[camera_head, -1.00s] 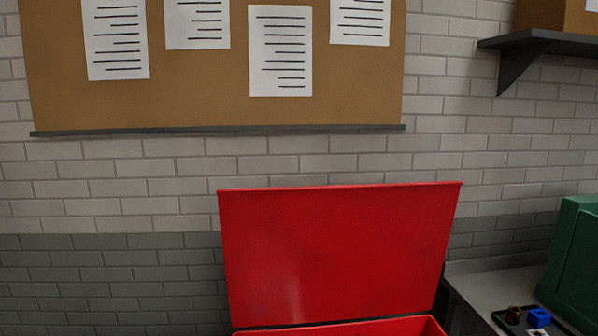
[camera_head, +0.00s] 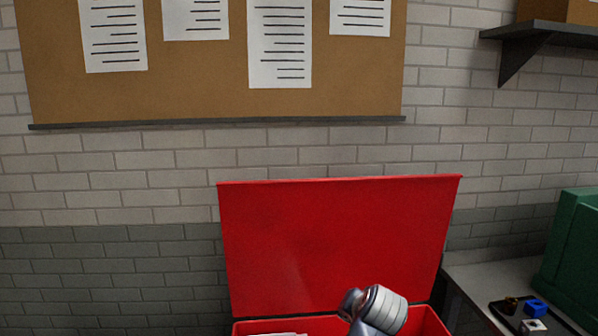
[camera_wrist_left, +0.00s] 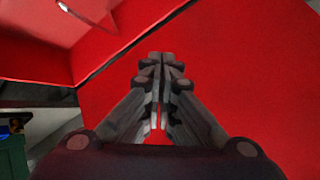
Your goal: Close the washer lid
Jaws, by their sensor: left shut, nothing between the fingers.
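The red washer lid (camera_head: 335,235) stands upright and open behind the red tub, whose rim (camera_head: 255,327) shows at the bottom edge of the head view. In that view a grey and white part of my left arm shows low in front of the lid, and its fingers cannot be made out. In the left wrist view my left gripper (camera_wrist_left: 161,58) has its fingers together and empty, in front of a broad red surface, likely the lid (camera_wrist_left: 250,80). Whether they touch it cannot be told. A dark seam separates that surface from another red part at the upper left. My right gripper is out of view.
A grey bench (camera_head: 490,275) at the right holds a black tray (camera_head: 508,310) with small items, including a blue one (camera_head: 535,308), and a green crate (camera_head: 575,250). A brick wall with a notice board (camera_head: 200,95) stands behind. A shelf (camera_head: 540,35) is at the upper right.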

